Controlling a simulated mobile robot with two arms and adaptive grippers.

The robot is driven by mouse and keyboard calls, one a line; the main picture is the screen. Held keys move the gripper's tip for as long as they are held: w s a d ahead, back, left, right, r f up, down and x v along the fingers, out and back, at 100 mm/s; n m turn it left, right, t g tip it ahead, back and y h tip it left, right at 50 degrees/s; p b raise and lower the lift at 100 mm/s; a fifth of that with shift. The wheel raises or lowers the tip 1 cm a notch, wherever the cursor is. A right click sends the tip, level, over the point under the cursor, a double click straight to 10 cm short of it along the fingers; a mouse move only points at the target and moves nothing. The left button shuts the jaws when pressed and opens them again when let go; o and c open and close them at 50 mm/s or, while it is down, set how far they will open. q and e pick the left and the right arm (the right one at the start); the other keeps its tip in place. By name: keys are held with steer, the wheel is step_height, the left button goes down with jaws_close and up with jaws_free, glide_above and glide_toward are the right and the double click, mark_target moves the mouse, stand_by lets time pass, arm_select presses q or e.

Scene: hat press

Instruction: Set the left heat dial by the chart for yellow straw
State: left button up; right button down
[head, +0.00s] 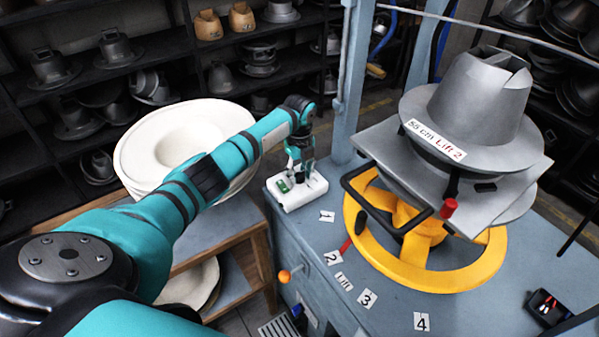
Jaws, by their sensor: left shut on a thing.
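A white control box (312,191) with a green patch on its face sits at the back left corner of the blue-grey press table. My left gripper (298,177) points down onto the top of this box and is shut on what looks like the left heat dial. The fingers hide the dial, so its pointer and setting cannot be read. No chart for yellow straw can be made out. My right gripper is not in view.
A yellow handwheel (430,272) and a grey hat mould (478,100) labelled "55 cm Lift 2" stand right of the gripper. A blue post (352,80) rises close behind. Number labels lie on the table (390,305).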

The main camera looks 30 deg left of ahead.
mark_target(299, 173)
arm_select(q)
steer(key=shift+r, duration=0.1)
stand_by(0.4)
steer(key=o, duration=1.1)
steer(key=shift+o, duration=0.2)
step_height(299, 173, up, 12)
steer(key=shift+s, duration=0.1)
